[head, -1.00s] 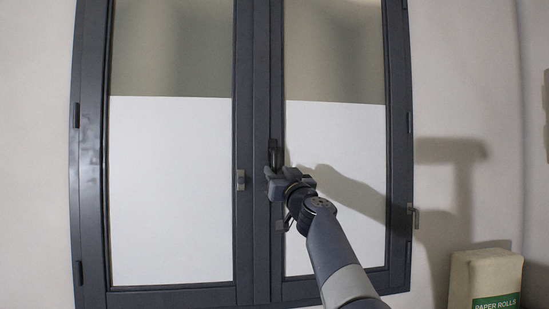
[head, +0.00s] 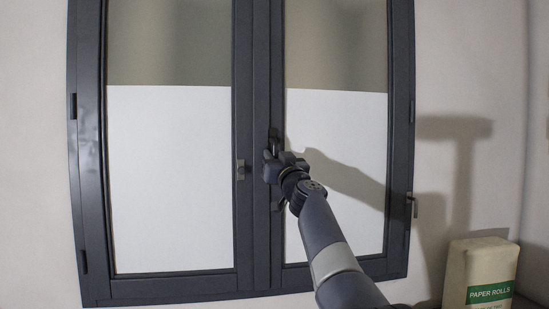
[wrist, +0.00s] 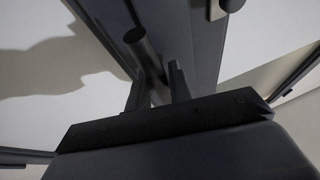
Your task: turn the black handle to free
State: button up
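The black handle (head: 275,139) is on the dark middle upright of the double window in the head view. It looks about upright there, and its lower part is hidden behind my gripper. In the wrist view the black handle (wrist: 143,47) shows as a round dark bar whose far part runs down toward the gap between my fingers. My gripper (head: 275,160) is at the handle, with its fingers (wrist: 158,80) apart, one on each side of the bar. I cannot tell whether either finger touches it.
A paper rolls pack (head: 482,274) stands at the lower right. The wall right of the window is bare.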

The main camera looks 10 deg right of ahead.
grip_shut()
